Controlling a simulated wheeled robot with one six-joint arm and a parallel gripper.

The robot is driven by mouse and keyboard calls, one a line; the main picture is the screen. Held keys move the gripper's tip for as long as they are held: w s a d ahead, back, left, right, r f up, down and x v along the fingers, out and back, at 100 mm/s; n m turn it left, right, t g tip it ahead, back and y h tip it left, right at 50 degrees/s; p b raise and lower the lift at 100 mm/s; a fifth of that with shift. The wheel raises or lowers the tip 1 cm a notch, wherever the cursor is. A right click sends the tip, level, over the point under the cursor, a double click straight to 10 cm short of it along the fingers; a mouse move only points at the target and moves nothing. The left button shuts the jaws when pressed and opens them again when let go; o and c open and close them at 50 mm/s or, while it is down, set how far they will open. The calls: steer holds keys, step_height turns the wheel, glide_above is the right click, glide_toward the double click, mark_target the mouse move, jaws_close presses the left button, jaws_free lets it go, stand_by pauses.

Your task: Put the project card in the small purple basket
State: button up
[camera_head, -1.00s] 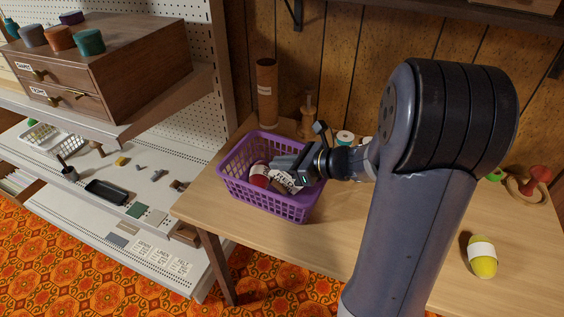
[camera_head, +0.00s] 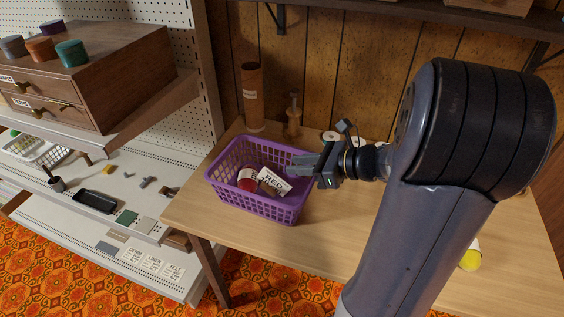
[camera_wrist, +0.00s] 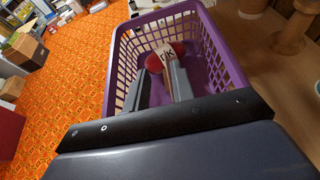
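The small purple basket (camera_head: 258,205) stands on the wooden table. A white card with dark lettering, seemingly the project card (camera_head: 273,183), lies tilted inside it, against a red round item (camera_head: 247,180). The wrist view shows the basket (camera_wrist: 216,45), the card (camera_wrist: 166,54) and the red item (camera_wrist: 153,64) too. My gripper (camera_head: 298,165) is at the basket's right rim, apart from the card in the head view. In the wrist view its two fingers (camera_wrist: 158,75) are spread, with the card beyond the tips. The card's lower part is hidden.
A brown cylinder (camera_head: 252,97) and a wooden spindle (camera_head: 293,115) stand behind the basket on the table (camera_head: 335,235). A yellow item (camera_head: 471,259) is partly hidden by my arm. A shelf unit with a drawer chest (camera_head: 90,85) stands at the left.

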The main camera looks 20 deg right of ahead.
steer(key=shift+v, duration=1.65)
steer(key=b, duration=0.1)
glide_above(270, 187)
step_height(270, 187, down, 5)
steer(key=shift+s+d+r, duration=0.1)
steer(key=shift+d+r, duration=0.05)
steer(key=shift+f+b, duration=0.2)
steer(key=shift+b, duration=0.15)
steer(key=shift+r+p, duration=0.5)
steer(key=shift+r, duration=1.05)
